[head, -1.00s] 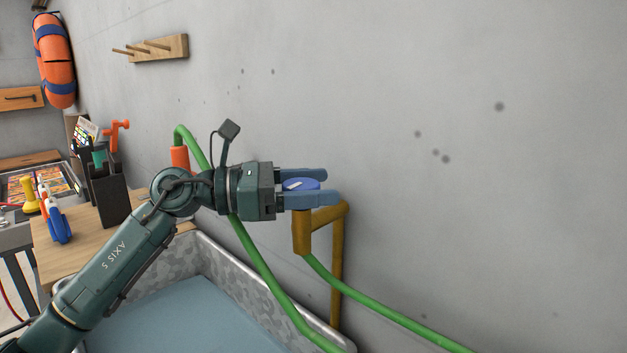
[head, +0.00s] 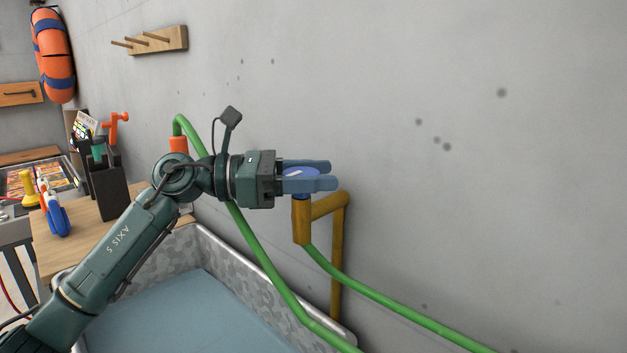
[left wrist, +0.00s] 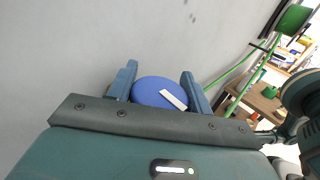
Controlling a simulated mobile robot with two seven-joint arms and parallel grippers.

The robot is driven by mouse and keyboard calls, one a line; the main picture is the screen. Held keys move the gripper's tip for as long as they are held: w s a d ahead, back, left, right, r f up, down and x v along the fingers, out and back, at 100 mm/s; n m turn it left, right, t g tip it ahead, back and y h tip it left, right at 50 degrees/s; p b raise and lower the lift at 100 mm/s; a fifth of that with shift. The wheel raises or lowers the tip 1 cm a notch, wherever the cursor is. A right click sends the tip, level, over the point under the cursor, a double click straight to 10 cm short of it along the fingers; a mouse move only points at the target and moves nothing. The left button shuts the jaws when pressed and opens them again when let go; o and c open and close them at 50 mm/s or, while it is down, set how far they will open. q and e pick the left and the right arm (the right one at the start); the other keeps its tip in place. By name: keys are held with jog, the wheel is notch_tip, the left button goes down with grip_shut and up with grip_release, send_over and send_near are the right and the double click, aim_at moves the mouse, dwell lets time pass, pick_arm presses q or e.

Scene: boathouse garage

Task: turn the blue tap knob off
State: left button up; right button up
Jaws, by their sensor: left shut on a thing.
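A white mark shows on the knob's top. My left gripper (head: 308,176) reaches in from the left and is shut on the knob, one finger on each side. In the left wrist view the round blue knob (left wrist: 159,92) lies between the two blue fingers, its white mark slanting down to the right. The fingers hide parts of the knob's sides. My right gripper is not in view.
A green hose (head: 400,318) runs from the tap, and another green hose (head: 262,262) passes behind my arm. A metal basin (head: 262,277) lies below. A wooden bench (head: 75,243) with a black holder (head: 108,190) stands at left. The right wall is clear.

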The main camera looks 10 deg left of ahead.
pick_arm(q)
jog(key=shift+m+g, duration=0.5)
jog(key=shift+g, duration=0.2)
jog(key=o, duration=0.9)
jog(key=s+a+b, duration=0.1)
jog(key=a, duration=0.7)
jog(key=s+a+b, duration=0.1)
jog(key=a, duration=0.4)
jog(key=shift+s+b, duration=0.3)
